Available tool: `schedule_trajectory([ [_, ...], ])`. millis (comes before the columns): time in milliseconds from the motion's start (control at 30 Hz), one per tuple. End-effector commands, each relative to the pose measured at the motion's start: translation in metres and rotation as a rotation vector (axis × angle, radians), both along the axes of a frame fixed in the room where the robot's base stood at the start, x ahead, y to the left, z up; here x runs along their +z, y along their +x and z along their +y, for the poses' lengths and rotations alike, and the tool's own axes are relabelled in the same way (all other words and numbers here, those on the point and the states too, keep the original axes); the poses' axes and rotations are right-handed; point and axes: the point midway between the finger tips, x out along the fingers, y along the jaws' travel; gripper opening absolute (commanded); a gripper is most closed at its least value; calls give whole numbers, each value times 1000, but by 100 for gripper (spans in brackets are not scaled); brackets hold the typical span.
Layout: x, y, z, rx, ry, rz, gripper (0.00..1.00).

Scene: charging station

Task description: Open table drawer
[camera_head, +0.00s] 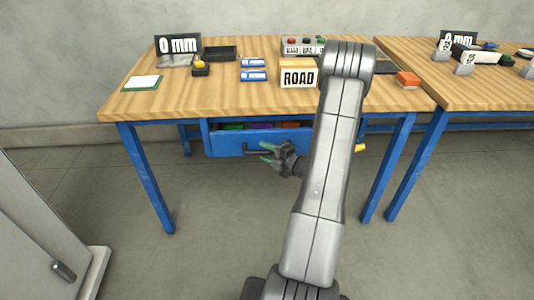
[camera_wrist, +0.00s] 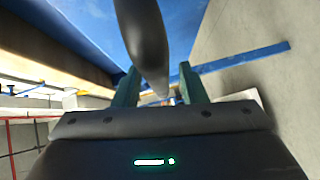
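The wooden-topped table (camera_head: 215,98) has a blue drawer (camera_head: 228,142) under its top. The drawer stands partly pulled out, and coloured items show inside it. Its dark bar handle (camera_head: 246,150) is on the front face, its right part hidden by my gripper. My gripper (camera_head: 267,152) is in front of the drawer with its green-tipped fingers pointing at the handle. In the wrist view the fingers are apart, and the dark handle (camera_wrist: 146,45) shows at the gap between them, nearer the left finger. Whether they touch it is not clear.
On the tabletop are a ROAD block (camera_head: 298,75), blue cards (camera_head: 253,76), a black tray (camera_head: 220,53) and an orange block (camera_head: 408,79). A second table (camera_head: 480,92) stands right. A grey cabinet (camera_head: 35,225) is at the left. Floor before the drawer is clear.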

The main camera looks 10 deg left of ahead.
Motion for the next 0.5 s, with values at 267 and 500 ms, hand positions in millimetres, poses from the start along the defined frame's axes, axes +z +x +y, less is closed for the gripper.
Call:
schedule_trajectory([
  [267, 0, 0, 0, 0, 0, 0, 16],
  [500, 0, 0, 0, 0, 0, 0, 0],
])
